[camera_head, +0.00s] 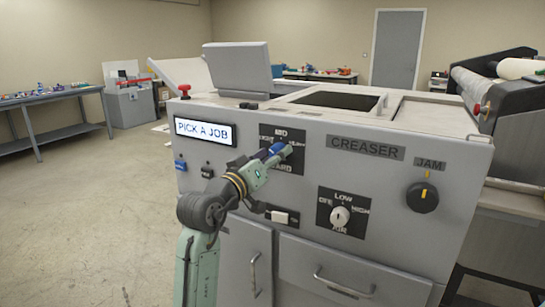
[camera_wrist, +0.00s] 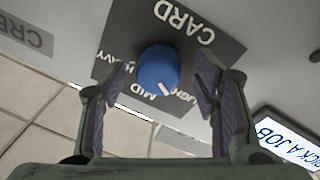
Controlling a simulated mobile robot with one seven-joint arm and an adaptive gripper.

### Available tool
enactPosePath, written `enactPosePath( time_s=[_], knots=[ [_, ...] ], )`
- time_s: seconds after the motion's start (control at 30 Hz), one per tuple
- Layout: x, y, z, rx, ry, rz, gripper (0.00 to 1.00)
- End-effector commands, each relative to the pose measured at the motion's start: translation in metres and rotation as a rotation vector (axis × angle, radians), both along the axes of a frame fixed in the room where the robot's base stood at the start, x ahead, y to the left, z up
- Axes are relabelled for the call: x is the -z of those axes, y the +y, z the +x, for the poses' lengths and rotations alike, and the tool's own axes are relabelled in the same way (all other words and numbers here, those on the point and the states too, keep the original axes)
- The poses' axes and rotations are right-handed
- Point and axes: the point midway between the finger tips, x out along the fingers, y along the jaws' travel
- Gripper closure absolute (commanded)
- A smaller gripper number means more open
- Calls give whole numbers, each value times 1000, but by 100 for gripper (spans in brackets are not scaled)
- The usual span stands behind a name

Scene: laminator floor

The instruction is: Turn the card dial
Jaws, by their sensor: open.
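The card dial (camera_wrist: 158,68) is a round blue knob on a dark plate (camera_wrist: 205,45) marked CARD, LIGHT, MID and HEAVY. The wrist view shows it upside down. Its white mark points between MID and LIGHT. My gripper (camera_wrist: 162,86) is open, with one finger on each side of the dial and visible gaps between. In the head view, my gripper (camera_head: 264,162) is at the machine's front panel, partly covering the plate, and the blue dial (camera_head: 277,149) shows by its fingertips.
A lit screen (camera_head: 204,131) reads PICK A JOB, left of the plate. An AIR dial (camera_head: 340,216), a black JAM knob (camera_head: 423,196) and a white switch (camera_head: 280,217) are on the same panel. Drawer handles (camera_head: 343,284) stick out below.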

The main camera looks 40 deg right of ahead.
Motion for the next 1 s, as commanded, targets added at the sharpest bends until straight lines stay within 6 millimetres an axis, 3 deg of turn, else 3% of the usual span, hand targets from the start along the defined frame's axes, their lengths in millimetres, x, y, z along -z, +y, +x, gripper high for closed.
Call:
enactPosePath(
  time_s=[0.27,0.7,1.0],
  knots=[
    [1,9,-3,0,0,-1,45],
    [10,90,-30,-3,-1,-1,45],
    [13,113,-39,0,0,0,45]
  ],
)
